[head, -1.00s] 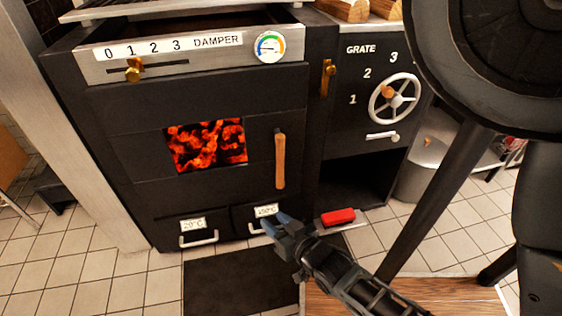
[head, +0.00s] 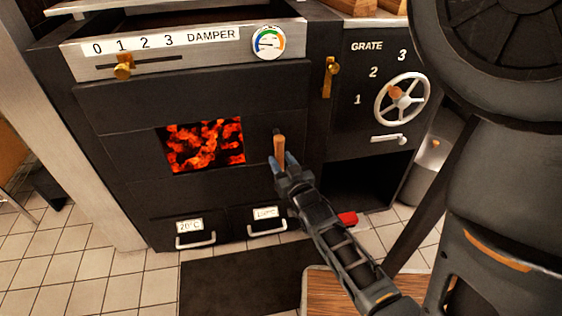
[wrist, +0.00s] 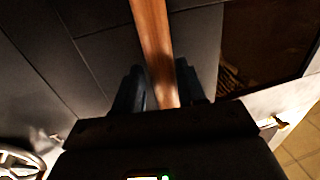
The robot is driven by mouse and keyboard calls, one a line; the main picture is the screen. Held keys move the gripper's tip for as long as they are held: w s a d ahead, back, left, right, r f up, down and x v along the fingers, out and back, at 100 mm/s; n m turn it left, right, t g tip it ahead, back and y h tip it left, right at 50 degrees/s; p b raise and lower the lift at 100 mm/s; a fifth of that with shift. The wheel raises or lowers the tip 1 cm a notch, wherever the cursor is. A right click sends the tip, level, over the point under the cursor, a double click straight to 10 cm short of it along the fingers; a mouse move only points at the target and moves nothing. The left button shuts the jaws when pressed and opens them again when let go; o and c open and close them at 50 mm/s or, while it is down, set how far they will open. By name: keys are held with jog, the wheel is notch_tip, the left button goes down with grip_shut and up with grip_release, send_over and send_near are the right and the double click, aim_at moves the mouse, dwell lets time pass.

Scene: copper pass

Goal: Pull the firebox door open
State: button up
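The firebox door (head: 120,125) is a dark panel with a glowing window (head: 205,146), and it looks shut. Its upright wooden handle (head: 279,146) is at the door's right side. My gripper (head: 281,162) is at the handle, covering its lower part in the head view. In the wrist view the handle (wrist: 154,45) runs down between the two fingers of my gripper (wrist: 161,88). The fingers are apart, one on each side of the handle. Whether they touch it is not clear.
Above the door is a damper slider with a brass knob (head: 123,66) and a gauge (head: 268,42). To the right are a brass latch (head: 328,77) and the grate handwheel (head: 402,99). Two drawers with metal handles (head: 267,228) sit below. A red object (head: 347,218) is partly hidden behind my arm.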

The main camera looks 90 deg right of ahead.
jog(key=shift+w+d, duration=0.4)
jog(key=shift+d, duration=0.1)
jog(key=shift+c, duration=0.3)
grip_shut()
